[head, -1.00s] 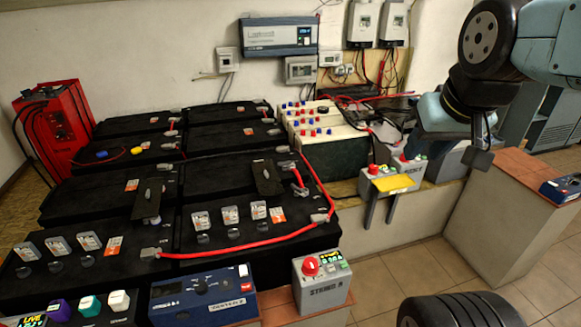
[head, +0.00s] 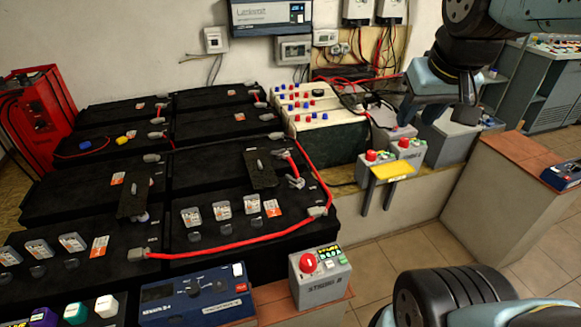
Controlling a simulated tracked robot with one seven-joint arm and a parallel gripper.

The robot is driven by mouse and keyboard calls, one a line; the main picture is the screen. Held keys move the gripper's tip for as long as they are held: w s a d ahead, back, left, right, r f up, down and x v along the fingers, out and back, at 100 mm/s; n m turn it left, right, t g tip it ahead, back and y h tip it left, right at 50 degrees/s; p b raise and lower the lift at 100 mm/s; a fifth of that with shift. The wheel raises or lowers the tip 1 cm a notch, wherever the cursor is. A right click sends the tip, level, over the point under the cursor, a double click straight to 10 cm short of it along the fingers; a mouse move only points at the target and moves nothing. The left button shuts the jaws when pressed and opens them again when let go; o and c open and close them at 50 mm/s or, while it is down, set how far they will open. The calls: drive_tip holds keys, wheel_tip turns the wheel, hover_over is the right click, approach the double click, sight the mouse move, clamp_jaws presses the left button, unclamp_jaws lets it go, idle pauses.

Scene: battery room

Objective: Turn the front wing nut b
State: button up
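Black batteries (head: 85,245) fill the left and middle of the head view. Two dark plates lie over their joints, one at the middle (head: 260,172) and one at the left (head: 134,198); each carries a small grey fitting. These may be wing nuts, but they are too small to tell, and I cannot read which is b. Grey clamps sit at the ends of a red cable (head: 235,246). My gripper (head: 468,92) is at the upper right, well apart from the batteries. Its fingers are dark and not clearly shown.
A grey box with a red button (head: 320,277) and a blue meter (head: 195,297) stand in front. Grey button boxes (head: 390,156) with a yellow plate are at mid-right. A red charger (head: 38,115) stands at the left. Tiled floor (head: 400,235) is open at the right.

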drive_tip(key=w+a+f+n+g, duration=0.2)
drive_tip(key=w+a, duration=0.2)
drive_tip(key=w, duration=0.7)
drive_tip(key=n+g, duration=0.3)
drive_tip(key=n, duration=0.3)
hover_over(292, 178)
wheel_tip(292, 178, down, 24)
wheel_tip(292, 178, down, 14)
drive_tip(key=shift+w+r, duration=0.1)
